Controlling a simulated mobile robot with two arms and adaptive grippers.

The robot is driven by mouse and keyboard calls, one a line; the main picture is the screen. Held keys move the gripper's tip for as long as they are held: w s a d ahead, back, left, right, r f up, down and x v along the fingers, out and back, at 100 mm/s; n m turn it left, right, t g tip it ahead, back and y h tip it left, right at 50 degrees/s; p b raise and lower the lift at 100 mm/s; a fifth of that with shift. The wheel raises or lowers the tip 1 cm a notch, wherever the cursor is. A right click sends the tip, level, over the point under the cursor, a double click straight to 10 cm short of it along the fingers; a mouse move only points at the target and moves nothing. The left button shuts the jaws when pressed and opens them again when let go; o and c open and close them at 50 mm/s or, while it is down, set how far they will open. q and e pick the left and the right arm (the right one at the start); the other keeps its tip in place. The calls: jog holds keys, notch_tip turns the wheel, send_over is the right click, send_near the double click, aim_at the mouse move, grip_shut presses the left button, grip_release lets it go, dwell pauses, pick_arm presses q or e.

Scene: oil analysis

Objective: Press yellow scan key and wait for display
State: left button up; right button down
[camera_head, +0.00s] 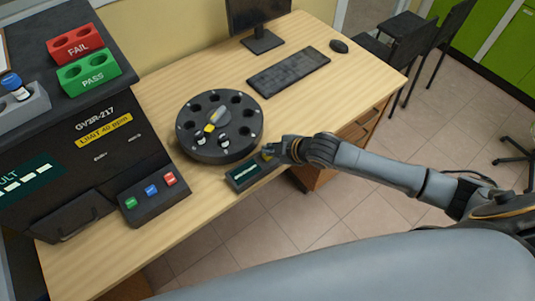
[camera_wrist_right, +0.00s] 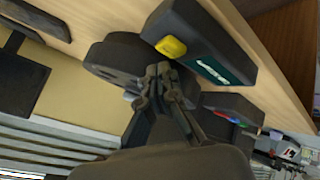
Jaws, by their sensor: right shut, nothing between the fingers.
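The scanner (camera_head: 243,177) is a small dark box at the front edge of the wooden desk, beside the round carousel. Its teal display (camera_wrist_right: 210,70) shows light text, too small to read. Its yellow scan key (camera_wrist_right: 171,47) shows clearly in the wrist view; in the head view a bit of the yellow key (camera_head: 267,156) shows by my fingertips. My right gripper (camera_head: 272,151) is shut and empty, close to the key end of the scanner. In the wrist view its fingertips (camera_wrist_right: 160,68) appear just beside the key; I cannot tell whether they touch it. My left gripper is out of view.
The black carousel (camera_head: 218,152) holds a few vials. A button box (camera_head: 148,200) with green, blue and red keys stands left, before the dark analyser (camera_head: 95,160). Red FAIL (camera_head: 76,46) and green PASS (camera_head: 88,74) racks sit on top. A keyboard (camera_head: 288,72) lies behind.

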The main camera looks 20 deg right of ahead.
aim_at(269, 157)
dwell(0.8)
jog(key=shift+f, duration=0.4)
jog(key=shift+f, duration=0.6)
dwell(0.5)
jog(key=shift+r, duration=0.1)
jog(key=shift+r+p, duration=0.85)
jog(key=shift+r, duration=0.1)
notch_tip(269, 157, up, 5)
jog(key=p, duration=0.5)
jog(key=shift+a, duration=0.1)
dwell(0.7)
